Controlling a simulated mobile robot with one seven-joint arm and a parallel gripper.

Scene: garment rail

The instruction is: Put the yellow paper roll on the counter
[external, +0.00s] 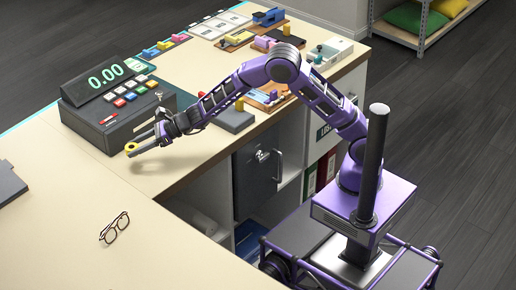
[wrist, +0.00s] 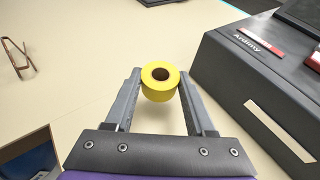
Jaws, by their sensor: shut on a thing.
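The yellow paper roll (wrist: 158,93) is between the two fingertips of my gripper (wrist: 158,84) in the wrist view. Its round end with the dark core hole faces the camera. In the external view the roll (external: 131,147) shows at the tip of my gripper (external: 136,147), left of the wrist. My gripper is shut on it. The pale counter (external: 75,165) spreads below and around the roll.
A black cash register (external: 118,110) stands close behind my gripper, and its side fills the right of the wrist view (wrist: 255,85). Glasses (external: 114,227) lie on the front counter. A dark flat item (external: 8,184) lies at the left. Counter between them is bare.

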